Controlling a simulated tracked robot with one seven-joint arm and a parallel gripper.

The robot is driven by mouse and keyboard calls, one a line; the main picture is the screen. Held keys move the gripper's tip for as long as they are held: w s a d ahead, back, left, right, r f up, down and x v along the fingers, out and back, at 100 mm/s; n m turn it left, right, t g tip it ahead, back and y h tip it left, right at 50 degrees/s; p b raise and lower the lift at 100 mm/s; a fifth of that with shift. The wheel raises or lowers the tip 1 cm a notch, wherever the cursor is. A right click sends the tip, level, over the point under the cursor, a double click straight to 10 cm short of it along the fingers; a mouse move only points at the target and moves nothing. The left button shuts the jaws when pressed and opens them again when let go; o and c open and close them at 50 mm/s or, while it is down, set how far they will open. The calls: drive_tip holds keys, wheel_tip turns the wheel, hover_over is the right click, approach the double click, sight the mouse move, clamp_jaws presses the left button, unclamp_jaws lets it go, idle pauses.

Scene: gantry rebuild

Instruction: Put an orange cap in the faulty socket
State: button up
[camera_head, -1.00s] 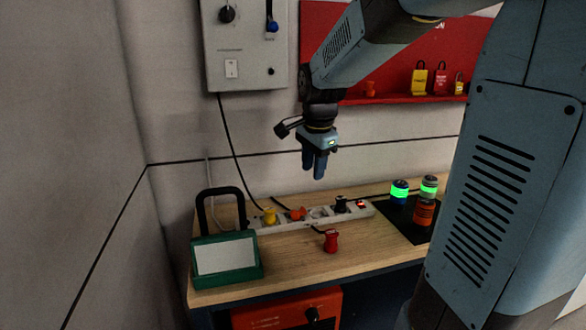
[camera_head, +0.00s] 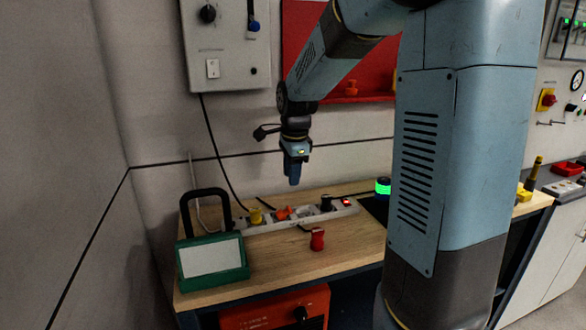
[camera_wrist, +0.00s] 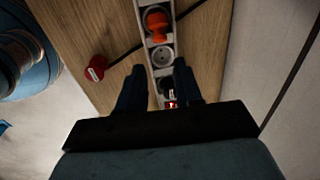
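A white power strip (camera_head: 300,215) lies along the back of the wooden bench. It holds a yellow plug-like piece (camera_head: 256,216), an orange piece (camera_head: 283,213) and a black plug (camera_head: 326,203). The orange piece also shows in the wrist view (camera_wrist: 157,24), beside a bare round socket (camera_wrist: 163,55). Which socket is faulty I cannot tell. Another orange cap-like piece (camera_head: 351,88) stands on the red wall shelf. My gripper (camera_head: 293,181) hangs above the strip, pointing down. In the wrist view my gripper (camera_wrist: 158,70) has its fingers apart and nothing held.
A red cap-like piece (camera_head: 317,239) stands on the bench in front of the strip. A green-framed stand with a black handle (camera_head: 211,258) is at the left. A green-lit cylinder (camera_head: 383,187) is at the right, partly hidden by my arm. A grey wall box (camera_head: 225,45) hangs behind.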

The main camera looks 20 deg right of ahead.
sight(290, 207)
drive_tip(key=f, duration=0.4)
drive_tip(key=w+f, duration=0.1)
drive_tip(key=f, duration=0.3)
drive_tip(key=w+f, duration=0.1)
drive_tip(key=f, duration=0.3)
drive_tip(key=c, duration=0.6)
drive_tip(key=o, duration=1)
drive_tip(key=shift+f, duration=0.1)
drive_tip(key=r, duration=0.4)
drive_tip(key=s+r, duration=0.1)
drive_tip(key=r, duration=0.4)
drive_tip(key=s+r, duration=0.1)
drive_tip(key=r, duration=0.3)
drive_tip(key=shift+s+r, duration=0.1)
drive_tip(key=shift+r, duration=0.25)
